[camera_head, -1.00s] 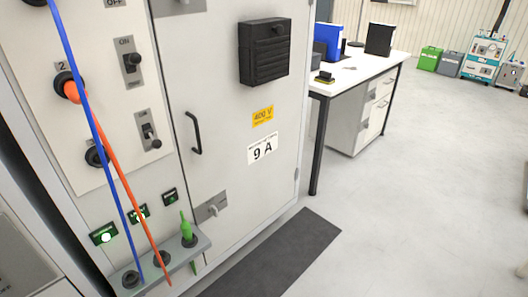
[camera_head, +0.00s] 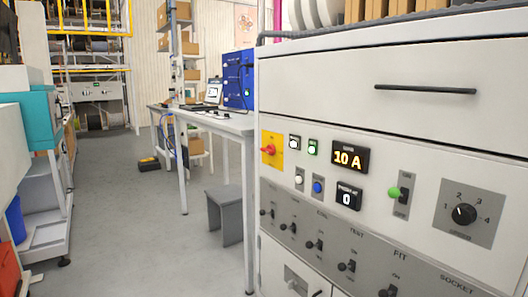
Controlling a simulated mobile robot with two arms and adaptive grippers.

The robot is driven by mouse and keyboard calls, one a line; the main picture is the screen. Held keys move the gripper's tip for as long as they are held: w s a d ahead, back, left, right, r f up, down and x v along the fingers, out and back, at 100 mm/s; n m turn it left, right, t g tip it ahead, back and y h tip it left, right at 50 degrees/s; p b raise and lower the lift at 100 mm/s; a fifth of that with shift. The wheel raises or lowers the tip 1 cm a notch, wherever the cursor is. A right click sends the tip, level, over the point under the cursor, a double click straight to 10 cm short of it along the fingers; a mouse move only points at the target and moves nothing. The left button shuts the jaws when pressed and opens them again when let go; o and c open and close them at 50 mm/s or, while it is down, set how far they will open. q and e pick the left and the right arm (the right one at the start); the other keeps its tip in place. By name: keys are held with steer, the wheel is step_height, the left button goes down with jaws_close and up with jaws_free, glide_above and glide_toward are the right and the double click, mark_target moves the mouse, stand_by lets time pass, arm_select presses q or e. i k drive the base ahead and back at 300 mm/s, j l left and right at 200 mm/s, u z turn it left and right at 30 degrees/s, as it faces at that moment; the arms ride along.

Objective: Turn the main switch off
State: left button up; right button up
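A red rotary switch (camera_head: 269,150) on a yellow plate sits at the left of a pale grey control panel (camera_head: 420,160) on the right side of the view. It looks like a main switch, but I cannot read its label or tell its setting. A green-tipped toggle (camera_head: 396,192) and a black rotary selector (camera_head: 464,214) numbered 1 to 4 are further right. An orange display (camera_head: 348,158) reads 10 A, and a smaller display (camera_head: 348,194) reads 0. Neither of my grippers is in view.
A row of small toggles (camera_head: 313,243) runs along the panel's lower strip. A grey stool (camera_head: 224,215) and a white table (camera_head: 215,122) stand left of the cabinet. Grey floor (camera_head: 135,215) is open on the left, beside a white and teal unit (camera_head: 35,120).

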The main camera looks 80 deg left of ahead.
mark_target(271, 150)
steer(key=u, duration=2.7)
